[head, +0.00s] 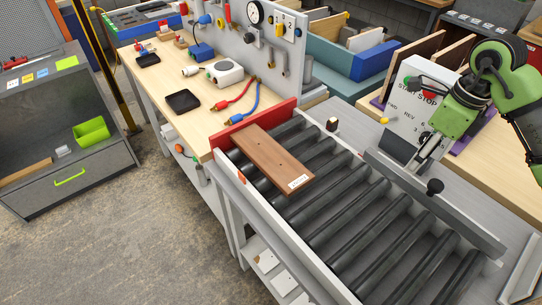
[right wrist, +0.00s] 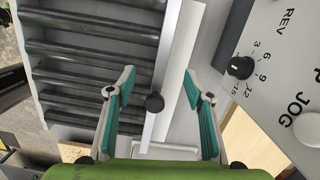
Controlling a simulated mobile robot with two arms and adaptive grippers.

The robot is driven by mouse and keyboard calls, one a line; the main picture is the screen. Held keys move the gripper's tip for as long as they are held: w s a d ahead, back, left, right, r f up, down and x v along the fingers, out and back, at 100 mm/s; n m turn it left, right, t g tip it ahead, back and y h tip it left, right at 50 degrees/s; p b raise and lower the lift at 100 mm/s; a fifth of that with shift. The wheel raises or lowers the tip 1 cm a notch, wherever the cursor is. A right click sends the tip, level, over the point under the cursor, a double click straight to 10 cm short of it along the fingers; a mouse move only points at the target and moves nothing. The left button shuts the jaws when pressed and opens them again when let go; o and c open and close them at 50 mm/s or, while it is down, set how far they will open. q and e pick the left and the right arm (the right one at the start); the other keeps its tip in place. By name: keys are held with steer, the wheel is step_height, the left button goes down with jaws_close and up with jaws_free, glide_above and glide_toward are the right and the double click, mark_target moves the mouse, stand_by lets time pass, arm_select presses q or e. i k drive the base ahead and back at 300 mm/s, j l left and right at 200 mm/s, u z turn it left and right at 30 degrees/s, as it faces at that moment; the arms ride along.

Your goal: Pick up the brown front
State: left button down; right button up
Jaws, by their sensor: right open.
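The brown front (head: 268,158) is a flat wood-brown board with a small white label near its front end. It lies across the rollers at the left end of the roller conveyor (head: 390,222), close to a red end plate (head: 258,126). My right gripper (head: 418,160) is right of the board and apart from it, over the conveyor's far side rail by the control box. In the right wrist view the gripper (right wrist: 160,74) is open and empty, with the side rail and a black knob between its fingers. The board is not visible there. My left gripper is not in view.
The control box (head: 410,98) with a STOP label and a dial stands close to my right gripper. A black knob (head: 435,186) sticks up from the side rail. A wooden workbench (head: 185,85) with tools and a black tray is at the back left. The rollers right of the board are bare.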

mark_target(286, 172)
steer(key=k+j, duration=1.2)
steer(key=k, duration=0.05)
